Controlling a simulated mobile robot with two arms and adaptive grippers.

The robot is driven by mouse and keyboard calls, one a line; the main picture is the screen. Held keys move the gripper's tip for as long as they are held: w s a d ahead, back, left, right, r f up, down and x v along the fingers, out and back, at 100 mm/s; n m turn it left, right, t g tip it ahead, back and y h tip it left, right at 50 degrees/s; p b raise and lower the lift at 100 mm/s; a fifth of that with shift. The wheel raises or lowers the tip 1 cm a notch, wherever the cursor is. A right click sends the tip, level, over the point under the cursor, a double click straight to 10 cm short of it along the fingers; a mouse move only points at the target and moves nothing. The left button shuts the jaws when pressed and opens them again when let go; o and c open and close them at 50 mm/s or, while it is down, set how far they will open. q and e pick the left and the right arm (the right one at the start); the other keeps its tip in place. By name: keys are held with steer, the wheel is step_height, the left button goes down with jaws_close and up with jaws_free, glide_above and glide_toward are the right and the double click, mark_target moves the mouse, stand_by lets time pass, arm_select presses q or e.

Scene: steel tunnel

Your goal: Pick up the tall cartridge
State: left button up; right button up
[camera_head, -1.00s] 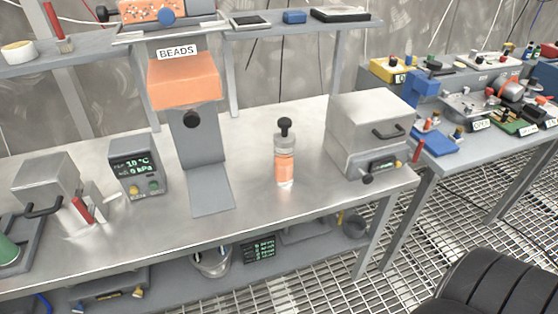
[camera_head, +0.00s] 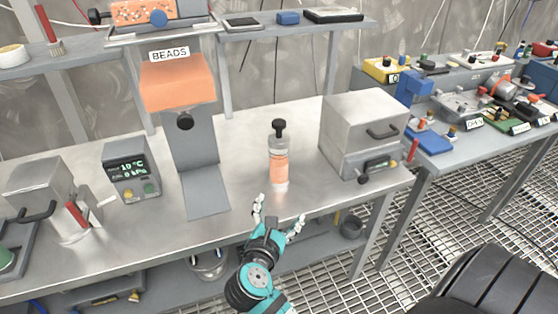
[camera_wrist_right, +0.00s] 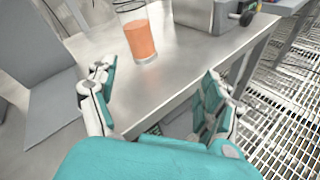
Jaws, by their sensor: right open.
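The tall cartridge (camera_head: 279,167) is a clear cylinder with orange contents and a black knob on top. It stands upright on the steel bench, between the bead dispenser and the grey box. It also shows in the right wrist view (camera_wrist_right: 140,38), its top cut off by the frame edge. My right gripper (camera_head: 280,214) is open and empty at the bench's front edge. It is in front of the cartridge and apart from it, and its fingers (camera_wrist_right: 158,95) are spread in the wrist view. My left gripper is not in view.
The bead dispenser (camera_head: 178,85) stands left of the cartridge, its grey plate (camera_head: 205,198) reaching forward. A grey box with a handle (camera_head: 362,125) stands to the right. A small display unit (camera_head: 131,170) is farther left. The bench's front edge (camera_head: 330,207) is near my gripper.

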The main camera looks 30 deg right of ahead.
mark_target(276, 152)
steer(key=w+a+r+n+t+h, duration=0.2)
steer(key=w+r+n, duration=0.2)
steer(key=r+n, duration=0.15)
steer(key=p+x, duration=0.1)
steer(key=x, duration=0.7)
steer(key=p+x, duration=0.1)
steer(key=x, duration=0.7)
steer(key=shift+w+d+r, duration=0.1)
steer(key=shift+d+r, duration=0.1)
steer(key=shift+d, duration=0.1)
jaws_close()
